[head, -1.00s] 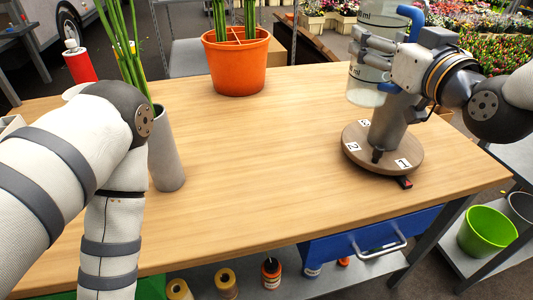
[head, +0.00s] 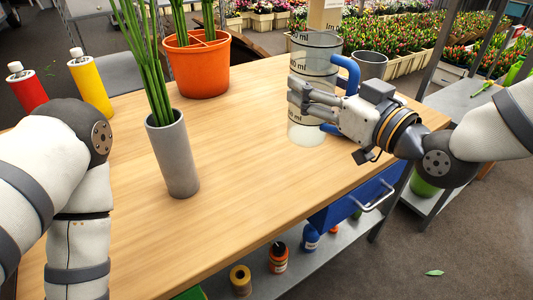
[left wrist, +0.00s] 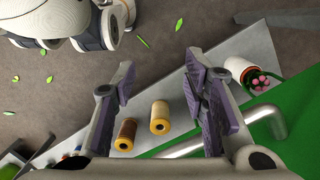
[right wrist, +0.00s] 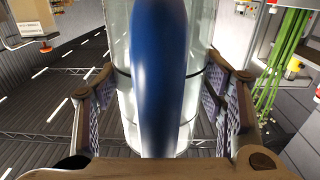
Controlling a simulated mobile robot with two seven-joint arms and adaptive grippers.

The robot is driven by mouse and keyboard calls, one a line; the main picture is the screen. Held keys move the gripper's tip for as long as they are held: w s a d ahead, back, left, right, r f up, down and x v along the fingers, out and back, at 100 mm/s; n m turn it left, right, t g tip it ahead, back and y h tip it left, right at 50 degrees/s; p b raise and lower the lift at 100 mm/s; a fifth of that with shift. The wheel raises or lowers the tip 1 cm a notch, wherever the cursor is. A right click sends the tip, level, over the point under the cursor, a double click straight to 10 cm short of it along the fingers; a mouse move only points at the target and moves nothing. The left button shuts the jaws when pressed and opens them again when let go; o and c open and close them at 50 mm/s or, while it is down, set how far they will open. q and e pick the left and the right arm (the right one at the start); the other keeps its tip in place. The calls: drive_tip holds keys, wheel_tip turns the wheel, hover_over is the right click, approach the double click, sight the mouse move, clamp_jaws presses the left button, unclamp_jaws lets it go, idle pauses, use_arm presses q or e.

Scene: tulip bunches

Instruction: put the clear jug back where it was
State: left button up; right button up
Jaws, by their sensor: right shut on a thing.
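The clear jug (head: 313,72) has dark bands, printed ml marks and a blue handle. It is upright over the right part of the wooden table (head: 245,150). My right gripper (head: 298,97) is shut on it, with its fingers across the jug's side. In the right wrist view, the blue handle (right wrist: 160,80) runs down the middle, with the fingers on either side of the jug. I cannot tell if its base touches the table. My left gripper (left wrist: 160,90) is open and empty, above the lower shelf and floor.
A grey cup (head: 370,66) stands behind the jug to the right. A grey vase (head: 174,155) with green stems and an orange pot (head: 199,68) stand to the left. Red (head: 27,88) and yellow (head: 90,85) cans are at far left. Bare wood lies between vase and jug.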

drive_tip(key=w+a+f+b, duration=0.4)
drive_tip(key=w+a+f, duration=0.2)
drive_tip(key=w+f, duration=0.6)
drive_tip(key=shift+a+f, duration=0.2)
drive_tip(key=shift+f, duration=0.5)
drive_tip(key=o, duration=1.5)
drive_tip(key=shift+w+f, duration=0.1)
use_arm(q)
drive_tip(key=s+f+g, duration=0.2)
drive_tip(key=s+f, duration=0.3)
drive_tip(key=shift+s, duration=0.15)
use_arm(e)
drive_tip(key=shift+o, duration=0.2)
use_arm(q)
drive_tip(key=shift+a, duration=0.1)
drive_tip(key=shift+w+r+t+p, duration=0.3)
drive_tip(key=shift+w+r+p, duration=0.5)
drive_tip(key=shift+w+r, duration=0.15)
use_arm(e)
drive_tip(key=v, duration=1.2)
drive_tip(key=shift+r, duration=0.25)
